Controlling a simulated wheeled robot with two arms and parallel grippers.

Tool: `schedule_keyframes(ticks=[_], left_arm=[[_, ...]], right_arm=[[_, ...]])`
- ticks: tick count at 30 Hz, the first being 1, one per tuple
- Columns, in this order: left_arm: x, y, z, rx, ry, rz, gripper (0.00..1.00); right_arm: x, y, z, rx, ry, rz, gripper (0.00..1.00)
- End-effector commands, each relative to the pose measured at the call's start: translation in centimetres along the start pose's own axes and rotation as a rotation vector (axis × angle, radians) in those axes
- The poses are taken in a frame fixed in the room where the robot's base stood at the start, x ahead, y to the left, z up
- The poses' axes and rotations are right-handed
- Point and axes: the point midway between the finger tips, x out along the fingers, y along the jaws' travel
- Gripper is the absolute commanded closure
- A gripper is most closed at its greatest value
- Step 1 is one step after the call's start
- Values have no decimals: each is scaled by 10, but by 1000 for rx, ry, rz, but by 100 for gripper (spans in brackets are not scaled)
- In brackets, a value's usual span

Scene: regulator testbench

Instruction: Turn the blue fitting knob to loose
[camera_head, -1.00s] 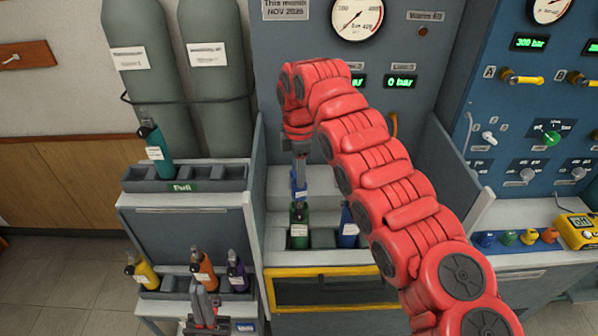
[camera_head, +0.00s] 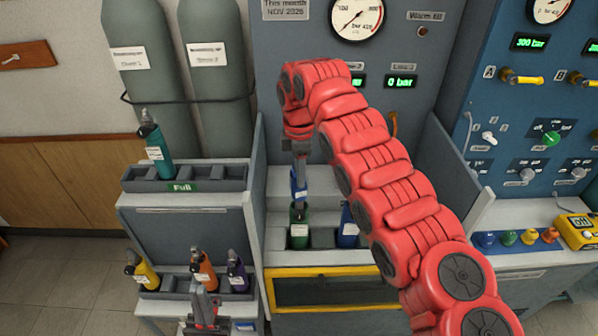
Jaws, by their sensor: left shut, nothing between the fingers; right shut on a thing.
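A blue fitting knob (camera_head: 299,190) stands above a green bottle (camera_head: 299,232) in the rack of the middle bench. My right gripper (camera_head: 299,176) reaches down over it from above and is shut on it. The fingertips are small and partly hidden, and I cannot read the knob's turn position. My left gripper (camera_head: 206,310) is low at the left, pointing up in front of the small bottles. It is shut and empty, apart from the knob.
A blue bottle (camera_head: 348,228) stands right of the green one, partly behind my red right arm. A teal bottle (camera_head: 155,150) stands in the "Full" rack (camera_head: 213,179). Yellow (camera_head: 142,272), orange (camera_head: 204,272) and purple (camera_head: 237,270) bottles stand near my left gripper. Small coloured fittings (camera_head: 509,238) sit at right.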

Motion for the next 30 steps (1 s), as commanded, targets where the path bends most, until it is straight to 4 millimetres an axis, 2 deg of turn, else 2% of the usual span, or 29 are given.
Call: schedule_keyframes(ticks=[12, 13, 18, 30], left_arm=[[0, 0, 0, 0, 0, 0, 100], [0, 0, 0, 0, 0, 0, 100], [0, 0, 0, 0, 0, 0, 100], [-1, 0, 0, 0, 0, 0, 100]], right_arm=[[0, 0, 0, 0, 0, 1, 100], [0, 0, 0, 0, 0, 1, 59], [0, 0, 0, 0, 0, 1, 30], [-6, 0, -1, -2, -2, 0, 30]])
